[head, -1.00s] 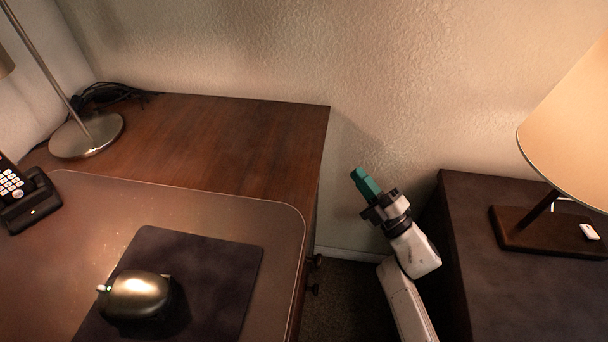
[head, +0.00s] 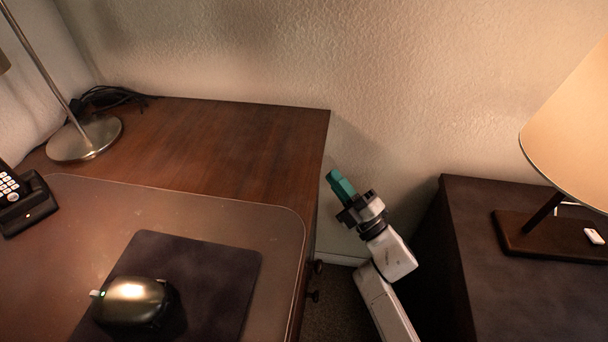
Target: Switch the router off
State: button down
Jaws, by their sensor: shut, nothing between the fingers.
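A rounded, shiny gold-and-dark device (head: 134,302) sits on the dark mouse pad (head: 216,262) at the lower left. It is the likeliest router in view, though its shape is also mouse-like. A small white tab with a green light (head: 98,293) sticks out at its left side. My gripper (head: 340,184) has teal fingers and is shut and empty. It is raised in the gap right of the desk, well apart from the device and touching nothing that I can see.
The brown desk (head: 230,140) has a clear back right part. A phone in its cradle (head: 28,205), a metal lamp base (head: 85,140) and black cables (head: 110,97) are at left. A dark side table (head: 480,230) with a shaded lamp (head: 575,130) stands at right.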

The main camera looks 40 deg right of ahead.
jog(key=shift+w+a+b, duration=0.6)
jog(key=shift+w+a, duration=0.55)
jog(key=shift+w, duration=0.05)
jog(key=shift+a, duration=0.1)
dwell(1.2)
jog(key=shift+w+a+b, duration=0.2)
jog(key=shift+w+b, duration=0.1)
jog(key=shift+w+a+f+b, duration=0.25)
jog(key=shift+w+a+b, duration=0.2)
jog(key=shift+a, duration=0.2)
dwell(1.2)
jog(key=shift+s+f, duration=0.1)
jog(key=shift+s, duration=0.05)
jog(key=shift+s+d+f, duration=0.2)
jog(key=shift+s+f, duration=0.1)
jog(key=shift+s, duration=0.15)
jog(key=s+d, duration=0.1)
jog(key=s+d+p, duration=0.2)
jog(key=d, duration=0.1)
jog(key=shift+s+d+r, duration=0.1)
jog(key=shift+s+r, duration=0.2)
jog(key=shift+r, duration=0.05)
